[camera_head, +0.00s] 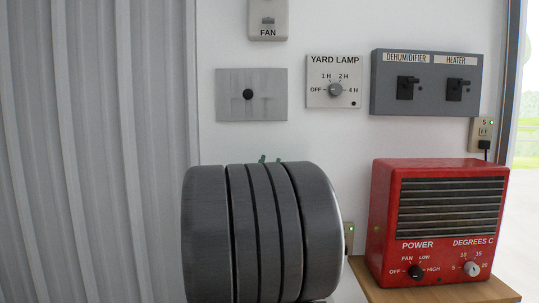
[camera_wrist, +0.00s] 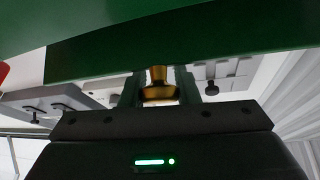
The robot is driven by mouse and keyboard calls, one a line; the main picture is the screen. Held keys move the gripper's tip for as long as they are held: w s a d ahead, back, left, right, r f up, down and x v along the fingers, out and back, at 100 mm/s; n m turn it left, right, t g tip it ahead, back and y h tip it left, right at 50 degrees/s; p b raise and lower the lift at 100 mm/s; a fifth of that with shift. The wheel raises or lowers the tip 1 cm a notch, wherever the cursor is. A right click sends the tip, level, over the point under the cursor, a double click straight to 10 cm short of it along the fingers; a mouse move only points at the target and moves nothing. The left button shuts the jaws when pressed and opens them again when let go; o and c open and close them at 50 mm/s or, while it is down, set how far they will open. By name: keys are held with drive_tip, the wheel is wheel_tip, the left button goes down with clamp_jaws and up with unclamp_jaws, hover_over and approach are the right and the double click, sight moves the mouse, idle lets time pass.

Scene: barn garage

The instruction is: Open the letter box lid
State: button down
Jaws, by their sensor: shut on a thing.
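In the wrist view a dark green panel (camera_wrist: 200,50), which looks like the letter box lid, spans the top of the picture. A brass knob (camera_wrist: 158,93) sits just below its edge. My gripper (camera_wrist: 160,84) has one finger on each side of the knob and is shut on it. In the head view the large grey cylinder is my own arm, and it hides my gripper and the letter box. Small green bits show just above it, too small to identify. How far the lid is open cannot be told.
A red heater (camera_head: 438,225) stands on a wooden surface (camera_head: 435,292) at the right. Above are a grey switch panel (camera_head: 428,84), a yard lamp dial (camera_head: 334,82) and a grey plate with a black knob (camera_head: 251,95). Corrugated wall (camera_head: 95,150) fills the left.

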drive_tip(key=r+p, duration=0.1)
drive_tip(key=p, duration=0.1)
drive_tip(key=w+r+g+p, duration=0.1)
drive_tip(key=r+p, duration=0.1)
drive_tip(key=shift+g+y, duration=0.3)
drive_tip(key=shift+y, duration=0.1)
drive_tip(key=shift+w+r+p, duration=0.35)
drive_tip(key=shift+w+p, duration=0.1)
drive_tip(key=shift+p, duration=0.55)
drive_tip(key=w+r+p, duration=0.2)
drive_tip(key=w, duration=0.1)
drive_tip(key=shift+w+r+p, duration=0.2)
drive_tip(key=shift+r+p, duration=0.05)
drive_tip(key=shift+p, duration=0.15)
drive_tip(key=shift+p+x, duration=0.45)
drive_tip(key=shift+x, duration=0.7)
drive_tip(key=shift+w+a+f, duration=0.1)
drive_tip(key=shift+a+f, duration=0.1)
drive_tip(key=shift+f, duration=0.05)
drive_tip(key=c, duration=1.5)
unclamp_jaws()
drive_tip(key=shift+o, duration=0.6)
drive_tip(key=shift+w, duration=0.15)
